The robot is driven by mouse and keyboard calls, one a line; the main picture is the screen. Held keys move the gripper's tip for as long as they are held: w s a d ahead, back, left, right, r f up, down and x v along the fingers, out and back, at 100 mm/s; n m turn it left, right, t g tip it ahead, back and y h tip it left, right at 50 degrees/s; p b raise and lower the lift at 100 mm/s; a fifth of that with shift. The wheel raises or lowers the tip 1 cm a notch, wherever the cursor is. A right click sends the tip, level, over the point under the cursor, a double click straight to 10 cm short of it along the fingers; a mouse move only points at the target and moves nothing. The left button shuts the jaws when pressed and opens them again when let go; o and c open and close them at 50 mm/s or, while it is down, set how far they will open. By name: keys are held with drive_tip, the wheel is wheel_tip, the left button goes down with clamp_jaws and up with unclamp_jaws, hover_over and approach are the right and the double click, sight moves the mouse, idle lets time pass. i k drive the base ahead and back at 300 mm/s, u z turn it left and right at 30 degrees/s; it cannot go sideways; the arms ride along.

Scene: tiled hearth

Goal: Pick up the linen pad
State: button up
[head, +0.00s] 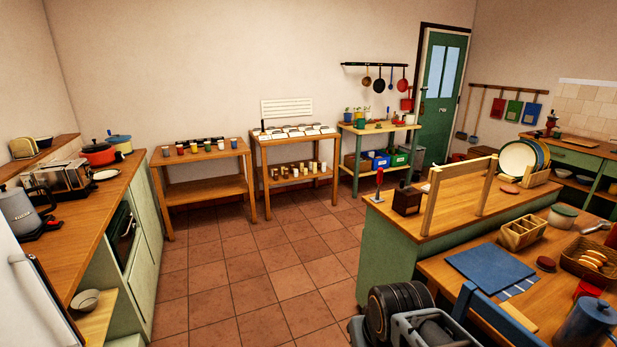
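I cannot pick out a linen pad for certain. A flat blue mat (490,268) lies on the near wooden table (437,268) at the right, and a smaller striped blue and pale piece (518,287) shows at its right edge. I cannot tell whether either is linen. My gripper's fingers do not show; only dark and grey parts, apparently of my arm, show at the bottom, left of that table.
On the near table are a wooden divided box (522,233), a basket (588,262) with food and a blue pot (588,323). A blue chair-like frame (497,318) stands at its front edge. The tiled floor (250,270) between the left counter and the island is clear.

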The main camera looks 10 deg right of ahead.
sight(425, 189)
drive_tip(key=i, duration=5.75)
drive_tip(key=z, duration=2.1)
drive_tip(key=i, duration=3.6)
drive_tip(key=z, duration=3.4)
